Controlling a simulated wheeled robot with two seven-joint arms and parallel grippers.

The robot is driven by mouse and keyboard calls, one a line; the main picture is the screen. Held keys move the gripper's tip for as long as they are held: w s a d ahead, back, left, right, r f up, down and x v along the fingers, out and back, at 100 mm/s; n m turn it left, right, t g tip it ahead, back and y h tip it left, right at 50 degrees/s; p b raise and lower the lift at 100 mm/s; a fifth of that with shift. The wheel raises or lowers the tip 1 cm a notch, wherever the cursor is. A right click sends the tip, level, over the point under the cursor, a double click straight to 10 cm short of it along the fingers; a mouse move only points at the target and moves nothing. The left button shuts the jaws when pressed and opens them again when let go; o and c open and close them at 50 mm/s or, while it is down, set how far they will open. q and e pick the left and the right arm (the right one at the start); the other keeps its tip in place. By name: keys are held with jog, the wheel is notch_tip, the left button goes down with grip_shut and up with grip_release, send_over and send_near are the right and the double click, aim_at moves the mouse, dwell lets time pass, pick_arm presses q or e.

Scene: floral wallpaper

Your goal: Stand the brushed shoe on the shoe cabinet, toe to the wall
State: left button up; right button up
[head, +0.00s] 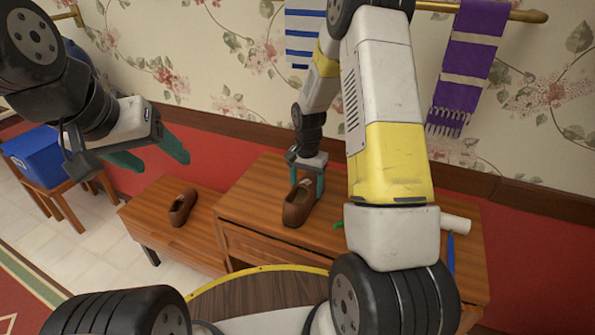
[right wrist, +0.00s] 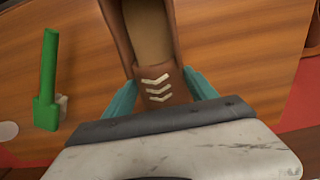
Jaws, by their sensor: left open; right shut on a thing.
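A brown shoe (head: 297,207) is at the left part of the taller wooden cabinet top (head: 250,195), upright, heel towards me and toe towards the wall. My right gripper (head: 306,182) is shut across its front part from above; in the right wrist view the teal fingers flank the shoe's pale chevrons (right wrist: 158,90), and the palm hides the toe. I cannot tell whether the sole touches the wood. A matching brown shoe (head: 182,207) stands on the lower wooden unit (head: 150,222) to the left. My left gripper (head: 150,158) is open and empty above that unit's far side.
A green brush-like object (right wrist: 47,85) lies beside the held shoe. A white cylinder (head: 456,223) and a blue strip (head: 451,252) are at the cabinet's right. A blue box (head: 35,155) sits on a stool at far left. Striped towels (head: 468,60) hang on the wall behind.

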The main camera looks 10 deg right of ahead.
jog(key=o, duration=1.7)
jog(key=shift+f, duration=0.1)
notch_tip(320, 180, up, 12)
jog(key=shift+r, duration=0.1)
notch_tip(320, 180, up, 10)
jog(key=f+n+t, duration=0.1)
jog(key=n+t, duration=0.1)
send_over(307, 181)
jog(key=s, duration=0.5)
jog(key=s+r+n+t, duration=0.1)
jog(key=s+r, duration=0.2)
jog(key=s, duration=0.3)
jog(key=s+a+r+n+t+y, duration=0.1)
jog(key=s+r+n, duration=0.1)
jog(key=s+r, duration=0.2)
jog(key=s+a+r+n+t+y, duration=0.1)
jog(key=s+r+n+t, duration=0.1)
jog(key=s, duration=0.7)
jog(key=shift+s+a+r, duration=0.1)
jog(key=shift+a+r, duration=0.05)
jog(key=shift+r, duration=0.55)
